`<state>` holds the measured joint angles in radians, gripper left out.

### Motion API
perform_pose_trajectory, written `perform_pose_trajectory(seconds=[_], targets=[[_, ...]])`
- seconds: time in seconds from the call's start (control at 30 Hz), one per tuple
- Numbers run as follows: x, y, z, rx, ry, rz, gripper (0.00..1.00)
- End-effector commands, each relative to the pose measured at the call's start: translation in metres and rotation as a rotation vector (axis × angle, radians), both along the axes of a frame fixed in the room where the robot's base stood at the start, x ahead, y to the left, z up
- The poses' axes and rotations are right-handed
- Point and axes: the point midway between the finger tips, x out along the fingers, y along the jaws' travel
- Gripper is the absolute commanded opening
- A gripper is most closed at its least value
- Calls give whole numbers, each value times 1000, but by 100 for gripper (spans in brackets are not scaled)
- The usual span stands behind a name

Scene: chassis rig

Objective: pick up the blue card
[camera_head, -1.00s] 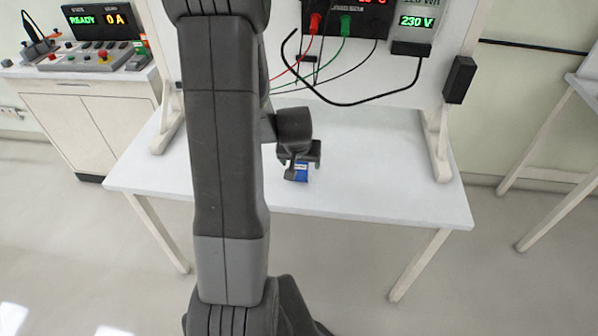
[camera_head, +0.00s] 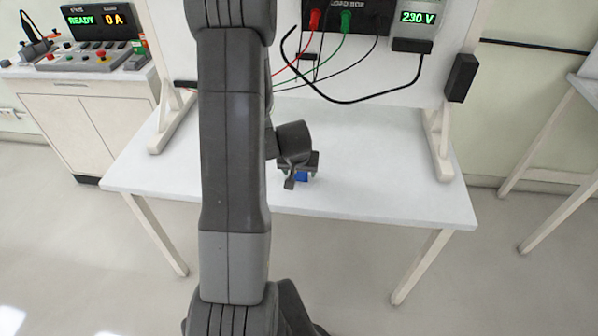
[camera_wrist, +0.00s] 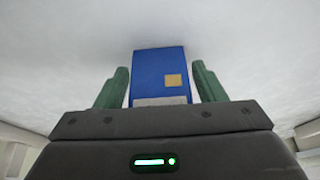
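The blue card (camera_wrist: 158,72) lies on the white table, with a gold chip square and a pale band at its near end in the wrist view. In the head view only a small blue part of the card (camera_head: 302,177) shows under my gripper (camera_head: 301,172). In the wrist view my gripper (camera_wrist: 160,67) has its two green fingers apart, one on each side of the card. Narrow gaps seem to show between the fingers and the card's long edges. The card's near end is hidden by the gripper body.
The white table (camera_head: 385,195) is clear around the card. Behind it stands a panel with a 230 V display (camera_head: 418,17) and hanging red, green and black cables (camera_head: 350,101). A control console (camera_head: 95,58) sits on a cabinet at the left.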

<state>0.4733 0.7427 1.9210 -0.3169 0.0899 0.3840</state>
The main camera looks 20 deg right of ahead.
Motion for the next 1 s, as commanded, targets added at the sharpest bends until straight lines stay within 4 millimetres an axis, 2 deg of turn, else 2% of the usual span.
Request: perform_pose_trajectory(seconds=[0.03,0.17,0.23,0.27,0.43,0.57,0.7,0.8,1.0], targets=[[0,0,0,0,0,0,53],[0,0,0,0,0,0,27],[0,0,0,0,0,0,27],[0,0,0,0,0,0,24],[0,0,1,0,0,0,24],[0,0,12,0,0,0,24],[0,0,32,-1,-1,0,24],[1,0,58,-2,-4,-1,24],[0,0,84,-2,-3,0,24]])
